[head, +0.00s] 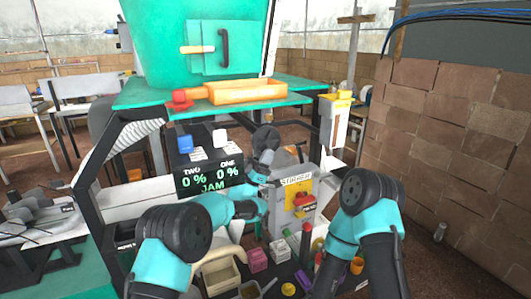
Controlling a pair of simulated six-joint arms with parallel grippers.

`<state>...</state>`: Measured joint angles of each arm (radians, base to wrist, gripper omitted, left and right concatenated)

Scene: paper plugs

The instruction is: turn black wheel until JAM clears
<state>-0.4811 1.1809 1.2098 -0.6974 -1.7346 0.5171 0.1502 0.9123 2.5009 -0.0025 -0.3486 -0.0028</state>
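The black wheel (266,136) appears as a dark round shape at the centre, beside the grey machine housing. My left gripper (264,155) is up against it, at the end of the teal forearm. The fingers blend with the dark wheel, so I cannot tell whether they are closed on it.
A grey box (291,212) with a yellow panel and red knob stands right of the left forearm. Bins and a pink block (257,260) lie below. A green shelf (140,95) with an orange tray (247,92) hangs above. A brick wall (455,150) bounds the right.

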